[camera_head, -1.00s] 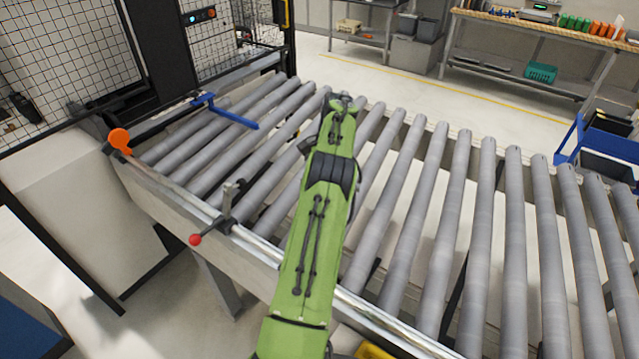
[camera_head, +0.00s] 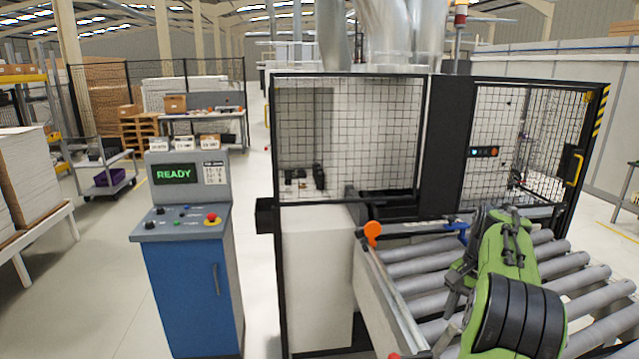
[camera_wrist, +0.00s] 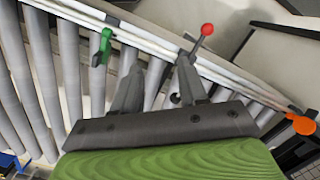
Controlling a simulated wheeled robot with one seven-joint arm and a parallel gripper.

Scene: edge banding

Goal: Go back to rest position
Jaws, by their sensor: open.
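My gripper (camera_wrist: 160,72) is open and empty in the wrist view, its two dark fingers spread apart above the roller conveyor (camera_wrist: 66,75). A side rail with a red-knobbed lever (camera_wrist: 206,30) and a green clamp-like part (camera_wrist: 105,46) lies beyond the fingertips. I cannot tell how far above the rail they are. In the head view my green arm is bent over the conveyor (camera_head: 415,268) at the lower right. My gripper cannot be made out clearly there.
A blue control cabinet (camera_head: 190,280) with a READY display (camera_head: 174,174) stands left of the caged machine (camera_head: 345,130). An orange knob (camera_head: 373,232) is at the conveyor's corner. Stacked boards (camera_head: 22,180) lie at far left. Floor between boards and cabinet is clear.

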